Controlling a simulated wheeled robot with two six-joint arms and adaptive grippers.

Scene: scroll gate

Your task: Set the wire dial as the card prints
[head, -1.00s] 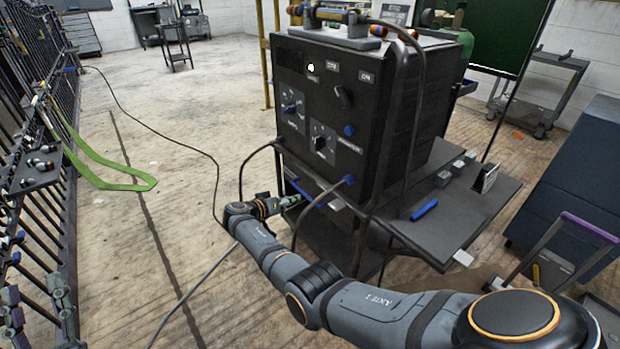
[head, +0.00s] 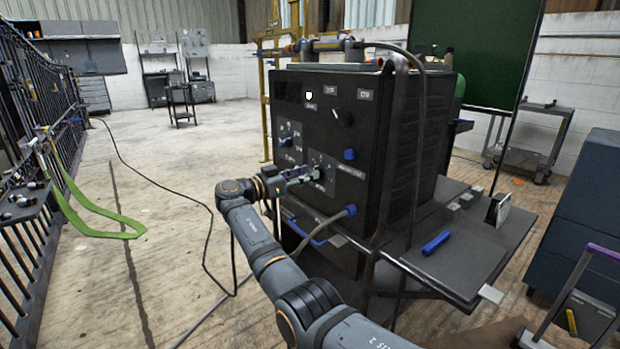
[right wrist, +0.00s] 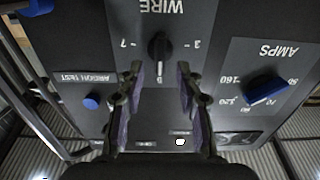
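The wire dial (right wrist: 159,47) is a black knob on a grey panel marked WIRE, which appears upside down in the right wrist view. Its pale pointer mark faces the bottom of that picture, at a small numeral I cannot read surely; a 7 and a 3 stand to either side. My right gripper (right wrist: 157,85) is open, its fingers either side of the dial's line and apart from it. In the head view my right gripper (head: 318,172) is at the machine's front and hides the dial. A small card (head: 499,209) stands on the side shelf; its print is unreadable. My left gripper is out of view.
The blue amps knob (right wrist: 268,92) and the blue argon test button (right wrist: 91,102) flank the wire panel. A black knob (head: 342,118) sits above on the machine (head: 400,150). A hose (head: 335,215) leaves its lower front. The side shelf (head: 470,255) juts out right.

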